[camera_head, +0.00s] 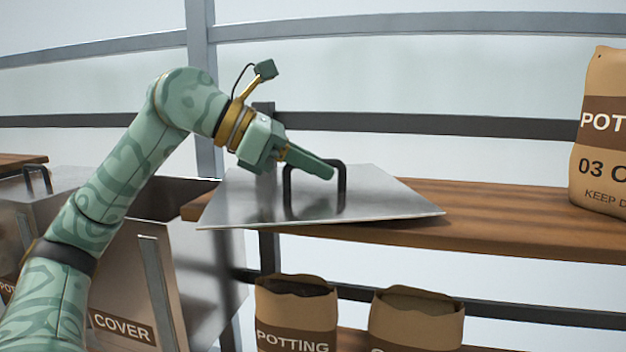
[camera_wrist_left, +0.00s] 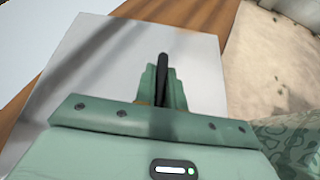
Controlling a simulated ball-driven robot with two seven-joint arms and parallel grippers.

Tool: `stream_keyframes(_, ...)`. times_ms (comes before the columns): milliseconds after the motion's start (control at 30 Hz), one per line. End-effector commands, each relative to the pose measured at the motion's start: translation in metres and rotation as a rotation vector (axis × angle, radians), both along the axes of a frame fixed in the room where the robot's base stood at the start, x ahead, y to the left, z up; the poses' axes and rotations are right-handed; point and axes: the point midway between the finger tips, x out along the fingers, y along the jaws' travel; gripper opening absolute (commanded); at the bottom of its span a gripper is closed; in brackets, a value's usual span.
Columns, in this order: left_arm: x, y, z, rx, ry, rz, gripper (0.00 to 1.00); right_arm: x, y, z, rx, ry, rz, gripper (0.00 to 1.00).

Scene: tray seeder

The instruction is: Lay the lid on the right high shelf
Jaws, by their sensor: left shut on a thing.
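The lid (camera_head: 390,198) is a flat shiny metal sheet with a black upright loop handle (camera_head: 343,188). It lies at, or very slightly above, the left end of the wooden high shelf (camera_head: 500,225); I cannot tell whether it touches. Its left part extends past the shelf's end. My left gripper (camera_head: 330,172) is shut on the handle. In the left wrist view the lid (camera_wrist_left: 90,70) lies below the jaws, with the dark handle (camera_wrist_left: 163,75) between them. The shelf (camera_wrist_left: 190,12) shows beyond the lid's edge. My right gripper is not in view.
A tall potting bag (camera_head: 600,140) stands farther right on the shelf. An open metal bin labelled COVER (camera_head: 180,255) stands below left, beside another bin with a handled lid. Two paper bags (camera_head: 297,310) stand on a lower shelf. The high shelf between lid and tall bag is clear.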

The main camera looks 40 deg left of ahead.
Motion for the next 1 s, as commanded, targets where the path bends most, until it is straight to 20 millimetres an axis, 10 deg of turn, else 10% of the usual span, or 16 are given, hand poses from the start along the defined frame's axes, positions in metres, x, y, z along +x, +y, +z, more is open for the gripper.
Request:
stream_keyframes(333, 0.0, 0.0, -0.003, 0.0, 0.0, 0.001, 0.0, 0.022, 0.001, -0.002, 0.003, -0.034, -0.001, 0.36)
stream_keyframes(433, 0.0, 0.0, -0.002, 0.0, 0.001, 0.001, 0.33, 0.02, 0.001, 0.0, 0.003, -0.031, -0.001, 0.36)
stream_keyframes(1000, -0.033, 0.025, 0.021, 0.0, -0.001, 0.008, 0.33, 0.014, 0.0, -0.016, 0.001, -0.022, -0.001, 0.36)
